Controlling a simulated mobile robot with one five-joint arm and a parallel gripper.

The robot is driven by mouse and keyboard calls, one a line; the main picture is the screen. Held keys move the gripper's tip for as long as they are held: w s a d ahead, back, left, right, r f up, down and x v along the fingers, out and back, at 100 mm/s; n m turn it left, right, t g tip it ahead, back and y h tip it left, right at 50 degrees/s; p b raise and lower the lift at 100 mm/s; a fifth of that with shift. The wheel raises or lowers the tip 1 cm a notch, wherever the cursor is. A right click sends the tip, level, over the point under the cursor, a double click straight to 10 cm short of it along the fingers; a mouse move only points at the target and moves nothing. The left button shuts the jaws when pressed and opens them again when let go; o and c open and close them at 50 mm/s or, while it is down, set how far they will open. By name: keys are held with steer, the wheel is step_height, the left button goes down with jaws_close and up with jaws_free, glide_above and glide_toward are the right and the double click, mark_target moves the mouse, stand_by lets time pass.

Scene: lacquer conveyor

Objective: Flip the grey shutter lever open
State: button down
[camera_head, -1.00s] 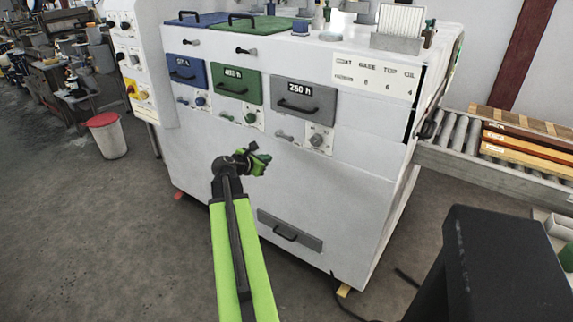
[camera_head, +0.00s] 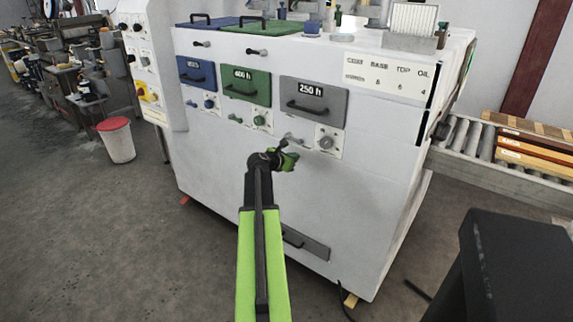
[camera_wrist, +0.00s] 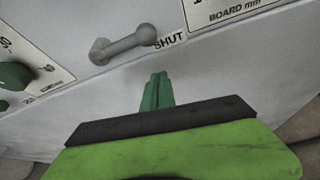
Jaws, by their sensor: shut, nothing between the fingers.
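The grey shutter lever (camera_head: 293,138) is on the machine's white front, below the grey 250 h panel (camera_head: 313,101) and left of a grey knob. In the wrist view the lever (camera_wrist: 122,45) is a short bar with a round boss at its left end. Its free end points right to the printed word SHUT. My gripper (camera_head: 290,158) is in front of the machine, just below the lever in the head view. In the wrist view its green fingertips (camera_wrist: 158,82) are closed together, below the lever's right end, apart from it and empty.
Similar small levers and knobs sit under the blue panel (camera_head: 196,72) and the green panel (camera_head: 246,86) to the left. A green knob (camera_wrist: 14,75) shows at the wrist view's left edge. A black block (camera_head: 510,265) stands at the lower right, with a roller conveyor (camera_head: 470,135) behind.

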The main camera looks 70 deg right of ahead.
mark_target(294, 139)
steer(key=r+p, duration=0.3)
steer(key=r, duration=0.1)
steer(key=shift+s+r, duration=0.1)
steer(key=shift+s, duration=0.2)
